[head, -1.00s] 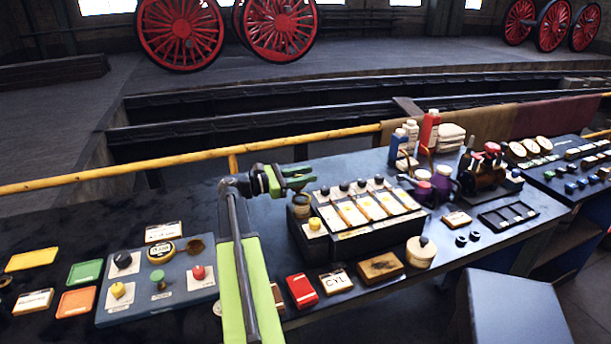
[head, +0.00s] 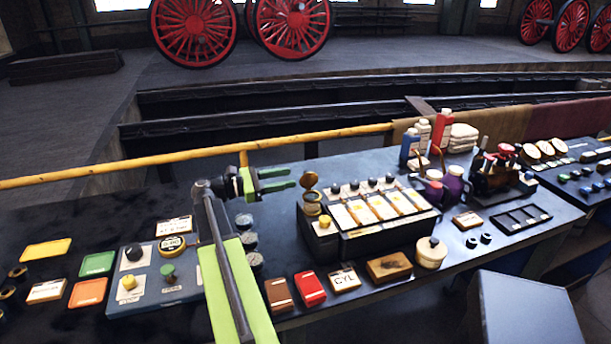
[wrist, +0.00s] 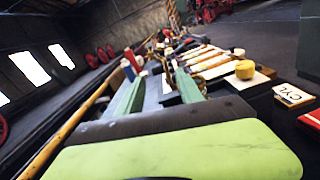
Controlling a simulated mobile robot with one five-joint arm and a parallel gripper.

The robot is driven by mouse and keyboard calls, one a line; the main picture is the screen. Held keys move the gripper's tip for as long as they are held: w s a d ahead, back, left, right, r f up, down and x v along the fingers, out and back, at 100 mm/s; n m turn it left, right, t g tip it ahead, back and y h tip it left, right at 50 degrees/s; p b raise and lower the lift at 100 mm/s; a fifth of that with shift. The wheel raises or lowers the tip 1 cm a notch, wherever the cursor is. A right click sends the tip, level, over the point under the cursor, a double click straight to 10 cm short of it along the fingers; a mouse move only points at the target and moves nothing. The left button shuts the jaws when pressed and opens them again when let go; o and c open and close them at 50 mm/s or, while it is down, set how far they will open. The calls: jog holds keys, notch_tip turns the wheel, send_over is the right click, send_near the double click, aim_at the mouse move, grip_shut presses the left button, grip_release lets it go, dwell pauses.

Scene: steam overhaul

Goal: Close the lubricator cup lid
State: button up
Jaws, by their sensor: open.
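The lubricator (head: 355,233) is a long dark box on the bench with several white-and-yellow windows and dark knobs on top. At its left end is a small brass cup (head: 312,208). Its round brass lid (head: 310,180) stands raised above the cup, open. My gripper (head: 283,180) has green fingers, open and empty, just left of the lid at about its height and apart from it. In the wrist view, the two open fingers (wrist: 158,85) point along the bench; I cannot clearly make out the lid there.
A yellow knob (head: 324,221) sits beside the cup. Dark gauges (head: 248,240) lie below my gripper. Red and brown blocks (head: 310,288) and a CYL plate (head: 344,279) line the front. Bottles (head: 441,130) stand behind. A yellow rail (head: 150,166) runs along the back.

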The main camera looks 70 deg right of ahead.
aim_at(308, 179)
jog(key=v, duration=0.7)
jog(key=s+d, duration=0.3)
jog(key=s, duration=0.1)
jog(key=s+d+n, duration=0.1)
jog(key=s+d, duration=0.3)
jog(key=s, duration=0.1)
jog(key=s+d+n, duration=0.1)
jog(key=s+d, duration=0.3)
jog(key=shift+s+d+f+b, duration=0.2)
jog(key=shift+f+b, duration=0.2)
grip_shut()
